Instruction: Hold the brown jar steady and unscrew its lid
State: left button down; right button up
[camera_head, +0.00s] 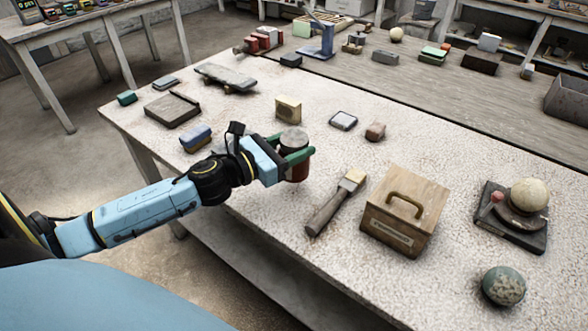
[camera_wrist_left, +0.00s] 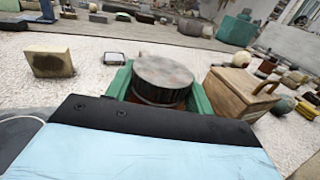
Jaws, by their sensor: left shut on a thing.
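The brown jar (camera_head: 297,172) stands upright near the front edge of the speckled table, with a grey, worn lid (camera_head: 293,138) on top. In the left wrist view the lid (camera_wrist_left: 162,72) shows between the two green fingers (camera_wrist_left: 160,95), and the jar's lower body is hidden. My right gripper is in neither view.
A flat brush (camera_head: 335,203) and a wooden box with a handle (camera_head: 405,216) lie to the right of the jar. A tan block (camera_head: 288,109) stands behind it and a blue block (camera_head: 196,138) to its left.

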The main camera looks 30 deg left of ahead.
pick_arm(q)
jog(key=shift+f, duration=0.6)
notch_tip(320, 180, down, 3)
jog(key=shift+f+b, duration=0.2)
jog(key=shift+b, duration=0.4)
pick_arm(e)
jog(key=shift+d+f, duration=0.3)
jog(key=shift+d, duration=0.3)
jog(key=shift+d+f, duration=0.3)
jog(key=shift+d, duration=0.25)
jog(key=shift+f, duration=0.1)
pick_arm(q)
jog(key=c, duration=1)
grip_release()
jog(key=shift+f, duration=0.2)
jog(key=o, duration=0.4)
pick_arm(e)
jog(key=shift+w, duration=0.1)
pick_arm(q)
jog(key=shift+o, duration=0.2)
